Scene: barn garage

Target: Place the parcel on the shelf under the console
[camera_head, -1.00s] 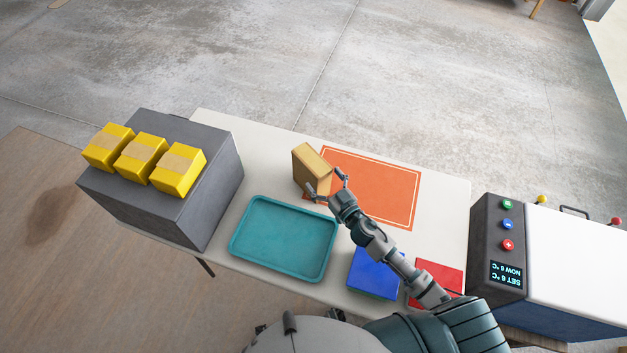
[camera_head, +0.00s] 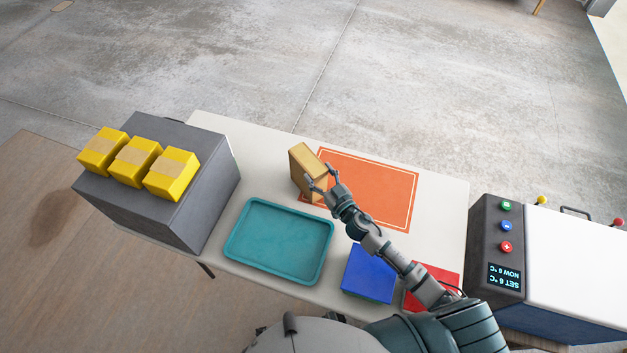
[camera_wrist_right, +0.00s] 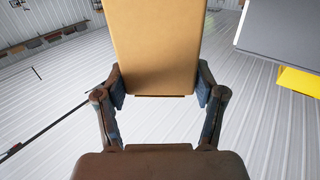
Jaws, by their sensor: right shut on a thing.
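A tan box-shaped parcel (camera_head: 303,170) stands tilted at the left edge of the orange mat in the head view. My right gripper (camera_head: 321,178) is shut on it. In the right wrist view the parcel (camera_wrist_right: 153,45) fills the upper middle, with a finger pressed to each side of its lower end. The gap between its underside and the table cannot be judged. A console with buttons and a display (camera_head: 503,245) stands at the right. No shelf under it can be made out. My left gripper is not in view.
On the white table (camera_head: 260,165) lie the orange mat (camera_head: 375,190), a teal tray (camera_head: 279,240), a blue block (camera_head: 368,274) and a red one (camera_head: 435,280). A grey box-like unit (camera_head: 205,190) at the left carries yellow boxes (camera_head: 135,160).

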